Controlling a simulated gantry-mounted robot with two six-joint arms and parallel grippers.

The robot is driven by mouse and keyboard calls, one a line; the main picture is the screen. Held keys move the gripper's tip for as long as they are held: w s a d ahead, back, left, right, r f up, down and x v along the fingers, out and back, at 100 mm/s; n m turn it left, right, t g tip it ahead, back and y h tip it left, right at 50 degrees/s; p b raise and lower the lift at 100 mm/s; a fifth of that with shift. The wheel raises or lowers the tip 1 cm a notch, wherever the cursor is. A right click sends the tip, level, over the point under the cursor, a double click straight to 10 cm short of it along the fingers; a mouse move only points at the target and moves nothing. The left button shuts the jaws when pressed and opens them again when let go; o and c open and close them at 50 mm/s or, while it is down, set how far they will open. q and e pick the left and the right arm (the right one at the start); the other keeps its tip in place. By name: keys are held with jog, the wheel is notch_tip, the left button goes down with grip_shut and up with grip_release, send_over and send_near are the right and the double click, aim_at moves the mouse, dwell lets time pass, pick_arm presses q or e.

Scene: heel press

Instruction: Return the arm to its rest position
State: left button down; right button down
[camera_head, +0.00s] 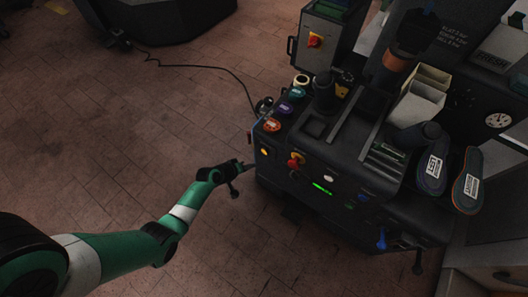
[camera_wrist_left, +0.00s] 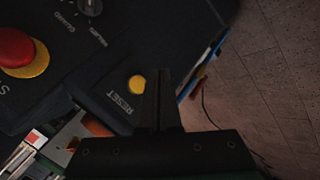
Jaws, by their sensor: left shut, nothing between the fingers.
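My left arm (camera_head: 135,241), green with white bands, reaches in from the lower left in the head view. My left gripper (camera_head: 250,165) is at the left side of the black press machine (camera_head: 330,170), close to its panel. In the left wrist view the dark fingers of this gripper (camera_wrist_left: 160,85) are shut together with nothing between them. They lie right beside a yellow button (camera_wrist_left: 137,84) labelled RESET; I cannot tell whether they touch the panel. The yellow button also shows in the head view (camera_head: 264,152). My right gripper is not in view.
A red stop button on a yellow base (camera_wrist_left: 17,52) is on the machine. A grey cabinet (camera_head: 328,38) is behind. A black cable (camera_head: 200,68) runs over the tiled floor (camera_head: 110,130), which is otherwise open at left.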

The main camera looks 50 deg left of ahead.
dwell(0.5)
pick_arm(q)
jog(key=w+r+m+t+p, duration=0.2)
jog(key=w+r, duration=0.3)
jog(key=r, duration=0.5)
jog(key=w+d+r+m+t+p, duration=0.15)
jog(key=w+r, duration=0.35)
jog(key=r, duration=0.5)
jog(key=w+r+m+t+p, duration=0.2)
jog(key=w+r, duration=0.3)
jog(key=r, duration=0.5)
jog(key=w+d+r+m+t+p, duration=0.1)
jog(key=d+r+m+t+p, duration=0.15)
jog(key=r, duration=0.85)
jog(key=w+d+r+m+t+p, duration=0.1)
jog(key=w+d+r, duration=0.15)
jog(key=r, duration=0.75)
jog(key=s+d+r+m+t+h+p, duration=0.15)
jog(key=s+d+r+t+p, duration=0.35)
jog(key=r, duration=1)
jog(key=s+d+r+m+t+h+p, duration=0.15)
jog(key=s+d+r, duration=0.25)
jog(key=s+r, duration=0.75)
jog(key=s+d+r+m+t+p, duration=0.3)
jog(key=d+r+p, duration=0.1)
jog(key=r, duration=1.5)
notch_tip(320, 180, up, 34)
jog(key=w+p, duration=0.1)
jog(key=p, duration=3.3)
jog(key=shift+w, duration=0.15)
